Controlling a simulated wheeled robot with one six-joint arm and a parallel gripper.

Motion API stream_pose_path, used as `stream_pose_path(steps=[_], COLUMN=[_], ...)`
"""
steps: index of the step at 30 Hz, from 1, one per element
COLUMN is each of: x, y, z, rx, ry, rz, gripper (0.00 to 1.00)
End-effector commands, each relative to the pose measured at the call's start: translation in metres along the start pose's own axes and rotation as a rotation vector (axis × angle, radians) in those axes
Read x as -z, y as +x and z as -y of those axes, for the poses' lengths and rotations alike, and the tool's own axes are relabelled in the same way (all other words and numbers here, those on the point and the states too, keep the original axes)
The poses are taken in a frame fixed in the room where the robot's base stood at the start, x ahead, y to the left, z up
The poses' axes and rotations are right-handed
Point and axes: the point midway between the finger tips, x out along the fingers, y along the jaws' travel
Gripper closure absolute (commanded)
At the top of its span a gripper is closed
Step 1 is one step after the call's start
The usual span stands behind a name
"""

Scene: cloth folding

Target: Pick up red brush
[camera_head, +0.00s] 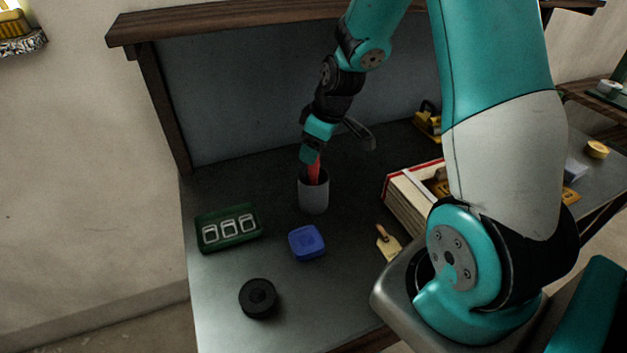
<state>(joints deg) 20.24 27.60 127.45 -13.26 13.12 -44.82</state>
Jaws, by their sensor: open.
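A red brush (315,171) stands upright in a grey cup (314,195) on the dark workbench. Only its upper red part shows above the rim; the rest is hidden inside the cup. My gripper (309,157) is right over the cup, pointing down at the top of the red brush. Its jaws are open. The gripper overlaps the brush's top in the picture, so I cannot tell whether a finger touches it.
A green tray (229,246), a blue box (307,257) and a black round object (258,313) lie in front and to the left. A small brush (383,238) lies near a wooden crate (409,214) at right. A back panel (230,105) closes the bench's rear.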

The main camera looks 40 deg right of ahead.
Motion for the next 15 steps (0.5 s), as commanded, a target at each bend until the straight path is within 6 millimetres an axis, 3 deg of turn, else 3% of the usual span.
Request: stream_pose_path(steps=[9, 15], x=[-0.008, -0.008], y=[0.043, 0.05], z=[0.004, 0.004], rx=[0.004, 0.001], ry=[-0.001, -0.001], rz=[0.002, 0.0], gripper=[0.41, 0.41])
